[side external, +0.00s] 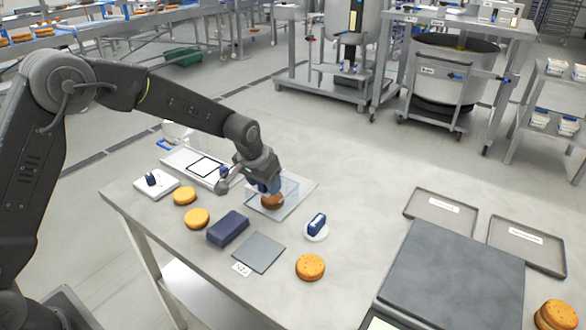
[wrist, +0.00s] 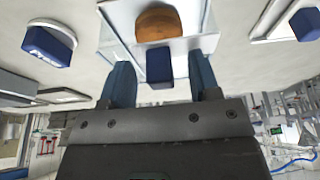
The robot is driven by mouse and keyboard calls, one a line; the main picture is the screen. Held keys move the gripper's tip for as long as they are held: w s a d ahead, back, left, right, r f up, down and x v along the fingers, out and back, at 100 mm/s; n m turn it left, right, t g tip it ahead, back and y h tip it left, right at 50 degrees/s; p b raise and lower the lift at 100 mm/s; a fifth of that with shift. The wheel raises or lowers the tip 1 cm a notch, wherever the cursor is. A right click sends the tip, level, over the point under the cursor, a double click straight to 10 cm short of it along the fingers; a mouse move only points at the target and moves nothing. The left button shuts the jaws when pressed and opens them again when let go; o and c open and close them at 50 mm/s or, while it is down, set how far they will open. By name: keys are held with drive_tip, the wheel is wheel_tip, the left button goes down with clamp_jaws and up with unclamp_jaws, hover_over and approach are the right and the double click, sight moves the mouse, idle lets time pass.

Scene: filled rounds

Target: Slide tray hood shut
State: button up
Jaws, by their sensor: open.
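The tray (side external: 302,184) lies flat on the table under my gripper in the side view. A clear hood (side external: 291,189) stands on it, and a brown round (side external: 272,201) shows inside. In the wrist view the brown round (wrist: 158,22) is behind the clear hood (wrist: 204,43), with a dark blue handle (wrist: 160,68) in front of it. My gripper (wrist: 161,78) is open, with one blue finger on each side of the handle and a gap to each. In the side view my gripper (side external: 269,185) hides part of the hood, and I cannot tell how far it is slid.
A white disc with a blue grip (side external: 316,225) stands right of the tray. A navy box (side external: 228,228), a grey pad (side external: 258,252) and orange rounds (side external: 310,267) lie nearer. A white board (side external: 174,160) lies left of the tray. A large grey slab (side external: 455,275) fills the right.

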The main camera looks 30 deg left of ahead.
drive_tip(key=shift+o, duration=0.5)
drive_tip(key=shift+s+a+f, duration=0.2)
drive_tip(key=shift+s+f, duration=0.1)
drive_tip(key=shift+f, duration=0.25)
drive_tip(key=shift+o, duration=0.3)
drive_tip(key=shift+r, duration=0.15)
drive_tip(key=o, duration=0.4)
wheel_tip(320, 180, up, 6)
drive_tip(key=shift+w+d+r, duration=0.1)
drive_tip(key=shift+w+d, duration=0.05)
drive_tip(key=shift+o, duration=0.2)
drive_tip(key=shift+r, duration=0.45)
drive_tip(key=shift+r, duration=0.1)
drive_tip(key=s+r, duration=0.8)
drive_tip(key=s+a+r+t, duration=0.1)
drive_tip(key=s+r+t, duration=0.1)
drive_tip(key=s, duration=2.2)
drive_tip(key=shift+s+a+r, duration=0.15)
drive_tip(key=shift+a, duration=0.15)
